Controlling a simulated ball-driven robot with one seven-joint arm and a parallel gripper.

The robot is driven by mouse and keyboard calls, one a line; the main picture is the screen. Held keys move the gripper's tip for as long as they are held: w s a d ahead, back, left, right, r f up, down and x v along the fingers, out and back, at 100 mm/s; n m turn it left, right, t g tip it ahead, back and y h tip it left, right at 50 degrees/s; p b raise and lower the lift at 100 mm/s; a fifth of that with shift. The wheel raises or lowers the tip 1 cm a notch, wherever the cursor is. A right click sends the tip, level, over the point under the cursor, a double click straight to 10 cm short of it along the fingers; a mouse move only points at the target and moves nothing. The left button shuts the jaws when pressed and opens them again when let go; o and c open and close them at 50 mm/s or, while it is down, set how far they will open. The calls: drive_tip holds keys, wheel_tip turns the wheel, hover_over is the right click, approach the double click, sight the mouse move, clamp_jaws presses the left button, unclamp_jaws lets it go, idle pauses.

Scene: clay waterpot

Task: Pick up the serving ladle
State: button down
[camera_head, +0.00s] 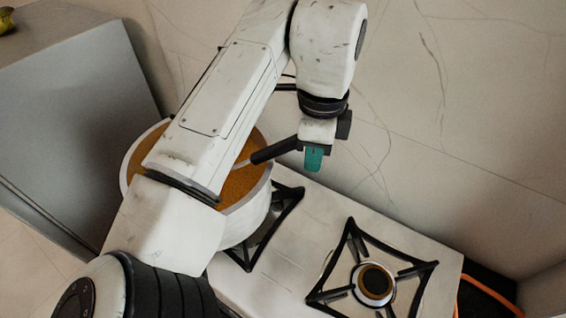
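The serving ladle (274,151) has a thick black handle and a thin pale shaft. It leans out of a white pot (247,222) filled with orange-brown contents, and its bowl is hidden. My gripper (314,156) is at the upper end of the handle, right of the pot and above the stove. One teal fingertip shows; the other finger is hidden. The handle's end meets the gripper in the picture, but I cannot tell whether the fingers are closed on it. My arm covers much of the pot.
The pot stands on the left burner of a pale stove (262,290). A bare burner (373,281) with a black grate is at the right. A grey cabinet (75,115) stands at the left. A marbled wall (470,120) rises behind. An orange hose (490,294) lies at lower right.

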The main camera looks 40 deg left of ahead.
idle(0.4)
wheel_tip(320, 180, up, 10)
drive_tip(key=p, duration=0.6)
drive_tip(key=c, duration=1.8)
unclamp_jaws()
drive_tip(key=o, duration=1.4)
